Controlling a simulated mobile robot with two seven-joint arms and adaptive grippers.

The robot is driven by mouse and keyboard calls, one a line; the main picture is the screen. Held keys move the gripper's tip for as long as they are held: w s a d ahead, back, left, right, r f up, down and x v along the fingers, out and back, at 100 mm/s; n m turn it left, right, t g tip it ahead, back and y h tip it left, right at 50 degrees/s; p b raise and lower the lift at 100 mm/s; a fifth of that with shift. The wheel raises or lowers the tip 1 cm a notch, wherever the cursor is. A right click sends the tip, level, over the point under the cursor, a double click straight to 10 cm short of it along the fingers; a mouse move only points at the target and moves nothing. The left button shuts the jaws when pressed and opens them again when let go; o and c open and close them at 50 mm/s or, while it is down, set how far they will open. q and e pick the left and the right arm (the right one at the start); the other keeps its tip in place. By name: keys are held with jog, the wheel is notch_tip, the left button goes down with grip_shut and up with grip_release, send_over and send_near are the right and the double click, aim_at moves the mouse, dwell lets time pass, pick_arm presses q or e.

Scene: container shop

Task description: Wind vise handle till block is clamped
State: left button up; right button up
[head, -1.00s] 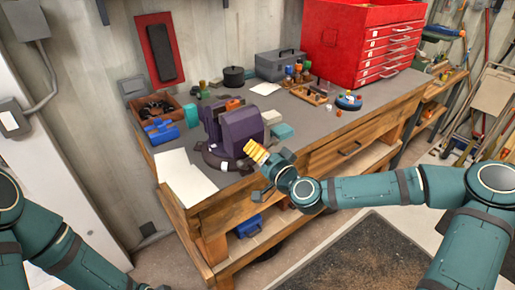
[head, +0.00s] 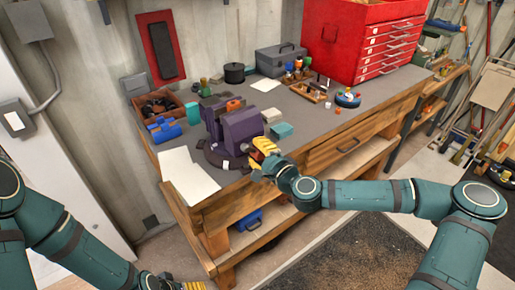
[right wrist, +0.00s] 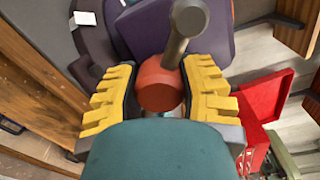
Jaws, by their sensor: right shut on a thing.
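The dark purple vise (head: 241,131) stands on the workbench near its front left corner. In the right wrist view, its handle shows as a grey bar (right wrist: 184,32) with a red-orange knob (right wrist: 157,86). My right gripper (head: 262,148) is at the front of the vise; its yellow fingers also show in the right wrist view (right wrist: 160,95), shut on the handle at the knob. An orange piece (head: 233,104) shows behind the vise's front jaw; I cannot tell if it is the block or if the jaws touch it. My left gripper (head: 182,284) is partly cut off at the bottom edge.
White paper (head: 187,177) lies left of the vise. A teal box (head: 281,130) stands close to its right. Blue and brown bins (head: 164,131) are at the back left. A red tool chest (head: 352,40) stands at the back right. The bench's front right is mostly clear.

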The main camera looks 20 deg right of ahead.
jog(key=m+p, duration=0.2)
jog(key=m, duration=0.5)
jog(key=m+p, duration=0.3)
jog(key=m, duration=0.3)
jog(key=shift+r+m+y, duration=0.1)
jog(key=shift+m+y, duration=0.2)
jog(key=m+p, duration=0.2)
jog(key=m, duration=0.1)
jog(key=shift+m, duration=0.3)
jog(key=m+p, duration=0.3)
jog(key=m, duration=0.1)
jog(key=m+p, duration=0.1)
jog(key=m, duration=0.1)
jog(key=shift+m, duration=0.4)
pick_arm(q)
notch_tip(320, 180, up, 12)
jog(key=w, duration=0.1)
jog(key=shift+w+a+t, duration=0.25)
jog(key=shift+a+t, duration=0.05)
jog(key=shift+a, duration=0.05)
pick_arm(e)
jog(key=shift+d+m, duration=0.1)
jog(key=shift+m, duration=1)
jog(key=o, duration=1.2)
